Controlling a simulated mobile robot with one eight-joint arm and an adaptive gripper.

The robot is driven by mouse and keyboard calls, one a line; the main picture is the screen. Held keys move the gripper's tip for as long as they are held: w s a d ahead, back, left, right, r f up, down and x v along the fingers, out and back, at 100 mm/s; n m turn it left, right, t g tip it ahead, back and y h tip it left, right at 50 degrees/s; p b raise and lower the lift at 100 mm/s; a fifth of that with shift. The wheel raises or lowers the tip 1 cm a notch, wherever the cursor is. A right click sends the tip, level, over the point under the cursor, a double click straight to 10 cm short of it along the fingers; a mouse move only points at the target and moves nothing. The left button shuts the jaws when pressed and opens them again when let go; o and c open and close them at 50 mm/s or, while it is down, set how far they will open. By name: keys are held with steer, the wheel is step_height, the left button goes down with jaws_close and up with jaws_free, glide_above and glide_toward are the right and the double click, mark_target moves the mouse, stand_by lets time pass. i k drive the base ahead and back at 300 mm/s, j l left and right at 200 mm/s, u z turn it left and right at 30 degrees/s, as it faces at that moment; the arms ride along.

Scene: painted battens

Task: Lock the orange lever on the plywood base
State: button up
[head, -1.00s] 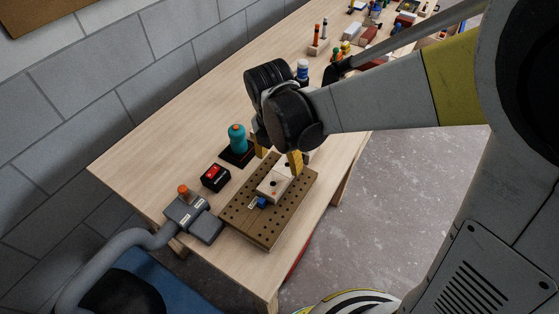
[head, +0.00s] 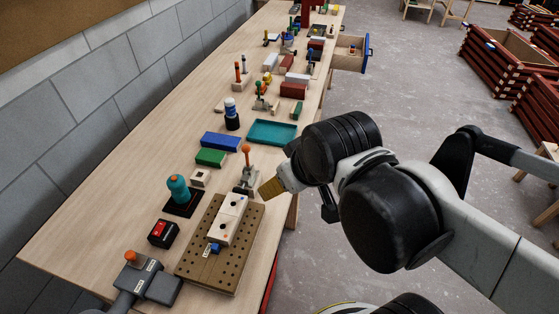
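A lever with an orange knob (head: 246,149) stands roughly upright on a small grey metal mount at the far end of the brown perforated board (head: 225,262). I cannot make out clearly what lies under its mount. My gripper (head: 272,188) is just right of the lever, apart from its knob, over the table's right edge. I see nothing held.
A white block (head: 234,206) and a small blue part (head: 214,248) sit on the perforated board. A teal knob (head: 178,188), red switch (head: 163,232) and grey box (head: 138,279) stand left. A teal tray (head: 272,132) lies beyond the lever.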

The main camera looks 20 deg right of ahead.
mark_target(246, 149)
steer(key=i+l+u, duration=0.1)
steer(key=u, duration=0.25)
steer(key=i+l+u, duration=0.1)
steer(key=u, duration=0.25)
steer(key=l+u, duration=0.35)
